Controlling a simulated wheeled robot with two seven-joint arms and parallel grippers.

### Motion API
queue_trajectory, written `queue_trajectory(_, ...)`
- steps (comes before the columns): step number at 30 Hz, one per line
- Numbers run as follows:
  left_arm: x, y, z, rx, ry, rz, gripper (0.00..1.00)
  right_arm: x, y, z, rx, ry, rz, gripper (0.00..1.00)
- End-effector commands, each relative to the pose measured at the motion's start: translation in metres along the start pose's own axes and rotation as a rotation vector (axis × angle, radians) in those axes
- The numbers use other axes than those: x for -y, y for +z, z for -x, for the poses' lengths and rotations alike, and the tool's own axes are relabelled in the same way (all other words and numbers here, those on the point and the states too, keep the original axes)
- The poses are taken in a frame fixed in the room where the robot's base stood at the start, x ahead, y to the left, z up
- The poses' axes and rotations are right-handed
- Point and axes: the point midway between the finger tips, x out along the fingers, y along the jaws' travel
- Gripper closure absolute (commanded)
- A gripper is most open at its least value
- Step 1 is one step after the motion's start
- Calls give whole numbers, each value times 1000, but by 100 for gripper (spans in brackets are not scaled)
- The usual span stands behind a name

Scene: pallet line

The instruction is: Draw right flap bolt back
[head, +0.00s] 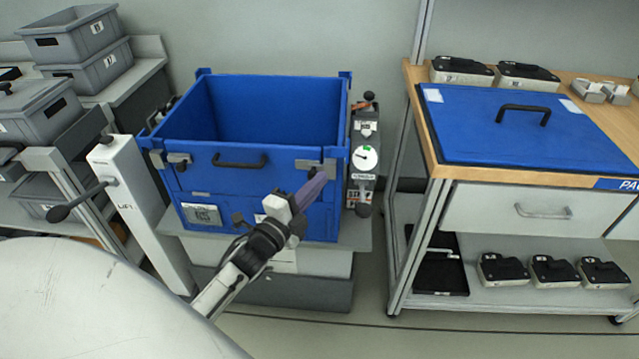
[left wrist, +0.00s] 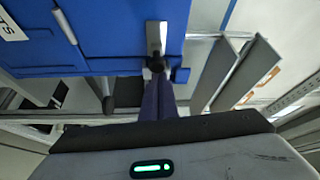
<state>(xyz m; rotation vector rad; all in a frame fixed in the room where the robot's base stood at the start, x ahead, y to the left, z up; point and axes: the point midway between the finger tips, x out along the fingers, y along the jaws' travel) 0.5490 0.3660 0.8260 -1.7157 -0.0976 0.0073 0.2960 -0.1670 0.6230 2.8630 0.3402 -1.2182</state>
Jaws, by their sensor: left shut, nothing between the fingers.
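A blue box (head: 215,168) with a front flap stands on a grey base. The right flap bolt (head: 308,165) is a grey metal fitting at the flap's upper right corner. It also shows in the left wrist view (left wrist: 156,36), with a black knob (left wrist: 155,64) at its near end. My left gripper (head: 314,189) is shut and empty, its purple fingers just below the right bolt. In the left wrist view the fingertips (left wrist: 158,84) are at the knob; I cannot tell if they touch it. A left bolt (head: 179,158) sits at the flap's other corner. My right gripper is not in view.
A black handle (head: 238,161) is on the flap between the bolts. A unit with a dial gauge (head: 364,158) stands close to the box's right side. A white post with a lever (head: 128,195) stands at the left. A workbench (head: 437,172) is at the right.

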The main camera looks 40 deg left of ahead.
Motion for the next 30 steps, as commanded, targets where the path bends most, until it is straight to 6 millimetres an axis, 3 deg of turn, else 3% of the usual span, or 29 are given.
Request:
queue_trajectory(5,1,4,2,1,1,-2,100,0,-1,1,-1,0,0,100)
queue_trajectory(14,7,38,20,1,1,-1,100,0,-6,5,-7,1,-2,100)
queue_trajectory(24,7,38,19,5,0,0,100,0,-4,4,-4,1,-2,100)
queue_trajectory(30,9,12,13,0,-1,4,100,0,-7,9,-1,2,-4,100)
